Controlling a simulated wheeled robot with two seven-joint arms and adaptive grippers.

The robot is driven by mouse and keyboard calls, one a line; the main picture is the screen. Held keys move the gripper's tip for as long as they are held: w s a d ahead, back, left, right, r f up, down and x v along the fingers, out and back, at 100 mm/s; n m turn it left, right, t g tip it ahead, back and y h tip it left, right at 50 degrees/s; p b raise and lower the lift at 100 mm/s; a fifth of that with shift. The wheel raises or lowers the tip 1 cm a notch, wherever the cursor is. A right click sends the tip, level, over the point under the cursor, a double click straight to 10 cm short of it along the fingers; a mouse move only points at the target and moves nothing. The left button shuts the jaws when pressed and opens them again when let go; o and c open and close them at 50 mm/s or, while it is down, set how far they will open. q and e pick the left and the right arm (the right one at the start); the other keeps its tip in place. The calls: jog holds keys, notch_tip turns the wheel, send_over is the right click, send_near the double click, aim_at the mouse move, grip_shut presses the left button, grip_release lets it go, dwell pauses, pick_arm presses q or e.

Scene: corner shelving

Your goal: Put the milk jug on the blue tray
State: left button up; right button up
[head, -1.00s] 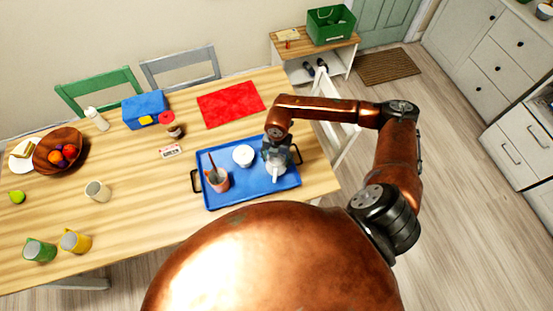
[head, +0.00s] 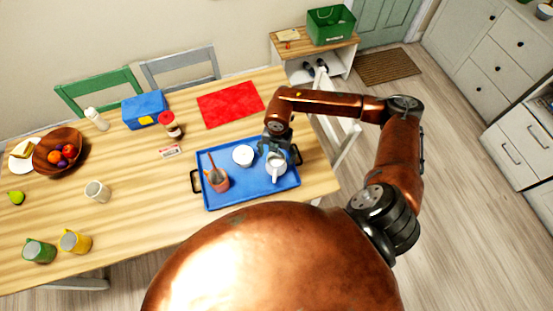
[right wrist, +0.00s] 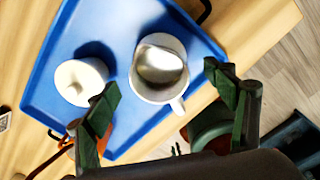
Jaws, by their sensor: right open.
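The white milk jug (head: 276,168) stands upright on the blue tray (head: 250,196), towards its right end. In the right wrist view the jug (right wrist: 160,68) shows from above with its handle towards the lower right. My right gripper (head: 279,147) is just behind the jug in the head view. In the right wrist view its two fingers (right wrist: 165,90) are spread wide and empty, with the jug beyond the fingertips and clear space on both sides. My left gripper is in neither view.
A red mat (head: 231,104), a jar (head: 173,130) and a blue box (head: 144,109) lie behind. Mugs (head: 76,241) stand at left.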

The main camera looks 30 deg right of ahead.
notch_tip(320, 180, up, 9)
jog(key=shift+f, duration=0.2)
dwell(0.6)
